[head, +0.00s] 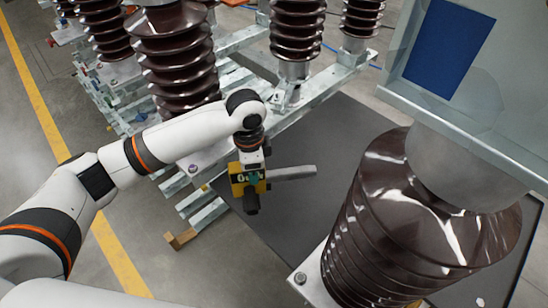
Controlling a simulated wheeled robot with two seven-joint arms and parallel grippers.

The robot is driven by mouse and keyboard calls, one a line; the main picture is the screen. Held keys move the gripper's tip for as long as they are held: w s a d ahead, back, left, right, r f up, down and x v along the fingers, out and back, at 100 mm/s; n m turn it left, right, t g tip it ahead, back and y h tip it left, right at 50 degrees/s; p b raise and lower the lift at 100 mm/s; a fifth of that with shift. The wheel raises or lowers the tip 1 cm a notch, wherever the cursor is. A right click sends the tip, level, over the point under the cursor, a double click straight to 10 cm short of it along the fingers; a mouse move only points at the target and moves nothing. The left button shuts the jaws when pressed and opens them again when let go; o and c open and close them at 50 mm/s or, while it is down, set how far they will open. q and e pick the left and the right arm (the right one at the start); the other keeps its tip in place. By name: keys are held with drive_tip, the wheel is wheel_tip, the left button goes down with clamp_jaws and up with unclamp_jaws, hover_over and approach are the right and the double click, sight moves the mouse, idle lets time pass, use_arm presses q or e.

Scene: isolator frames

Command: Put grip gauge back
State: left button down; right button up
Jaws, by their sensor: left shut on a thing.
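My left gripper (252,162) hangs downward near the middle of the head view. It is shut on the grip gauge (238,182), a yellow and black device with a small green display. A pale grey bar (292,173) sticks out to the right beside the gauge; I cannot tell whether it is part of the gauge. The gauge is in the air above the dark mat (305,215). The fingertips are partly hidden by the gauge and the wrist. My right gripper is not in view.
A large brown ribbed insulator (385,225) stands at the right, under a pale metal frame (470,135) with a blue panel (450,45). Several more insulators (180,65) stand on galvanized rails (325,78) behind my left arm. A yellow floor line (118,260) runs at the left.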

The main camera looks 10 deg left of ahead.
use_arm(q)
drive_tip(key=m, duration=0.1)
drive_tip(key=w+d+m, duration=0.1)
drive_tip(key=w+d+f+m, duration=0.1)
drive_tip(key=m, duration=0.1)
drive_tip(key=shift+w+p, duration=0.25)
drive_tip(key=shift+p, duration=0.15)
drive_tip(key=w+d+f+m+b, duration=0.2)
drive_tip(key=f+m+b, duration=0.4)
drive_tip(key=f, duration=0.3)
drive_tip(key=shift+w+d+m+b, duration=0.3)
drive_tip(key=shift+w+m+b, duration=0.05)
drive_tip(key=shift+w+m, duration=0.25)
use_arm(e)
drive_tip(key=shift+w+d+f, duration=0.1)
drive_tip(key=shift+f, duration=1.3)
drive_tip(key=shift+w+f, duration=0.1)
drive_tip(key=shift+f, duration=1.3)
use_arm(q)
drive_tip(key=shift+f, duration=0.7)
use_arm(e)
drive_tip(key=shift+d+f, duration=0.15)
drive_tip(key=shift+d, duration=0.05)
use_arm(q)
drive_tip(key=c, duration=1)
unclamp_jaws()
drive_tip(key=shift+o, duration=0.2)
